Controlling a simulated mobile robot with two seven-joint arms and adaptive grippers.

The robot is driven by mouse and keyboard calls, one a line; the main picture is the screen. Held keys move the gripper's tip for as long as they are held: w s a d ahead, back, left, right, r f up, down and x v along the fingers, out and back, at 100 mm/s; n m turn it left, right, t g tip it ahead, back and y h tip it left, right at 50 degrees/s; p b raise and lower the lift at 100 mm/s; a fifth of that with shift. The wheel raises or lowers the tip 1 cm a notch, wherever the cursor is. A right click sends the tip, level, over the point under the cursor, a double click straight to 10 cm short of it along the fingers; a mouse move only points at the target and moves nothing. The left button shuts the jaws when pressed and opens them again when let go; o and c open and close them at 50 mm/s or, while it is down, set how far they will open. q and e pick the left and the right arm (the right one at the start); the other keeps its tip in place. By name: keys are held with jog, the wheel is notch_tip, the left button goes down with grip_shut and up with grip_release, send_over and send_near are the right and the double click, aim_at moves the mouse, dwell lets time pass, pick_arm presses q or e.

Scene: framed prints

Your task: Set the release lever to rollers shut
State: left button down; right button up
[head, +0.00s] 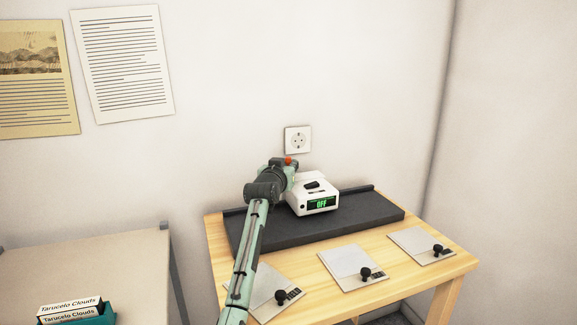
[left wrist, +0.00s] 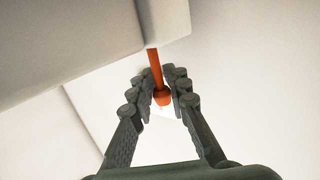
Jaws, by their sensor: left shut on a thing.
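The release lever (left wrist: 155,68) is a thin orange-red rod with a round knob at its end. It juts from the white machine (head: 316,196), whose green display reads OFF. In the head view only a small orange-red bit of the lever (head: 288,160) shows at the machine's left side, by my left gripper (head: 283,164). In the left wrist view the fingers of my left gripper (left wrist: 163,90) are closed in on both sides of the lever's knob end. Which setting the lever is at cannot be read. My right gripper is not in view.
The machine stands on a dark tray (head: 375,208) on a wooden table (head: 440,268). Several pale plates with black knobs lie in front. A wall socket (head: 298,140) is behind. A side desk (head: 80,265) with boxes (head: 70,308) stands left; prints hang above.

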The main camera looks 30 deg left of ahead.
pick_arm(q)
jog(key=c, duration=1.4)
grip_release()
jog(key=shift+c, duration=0.2)
jog(key=v, duration=1.2)
jog(key=shift+d, duration=0.1)
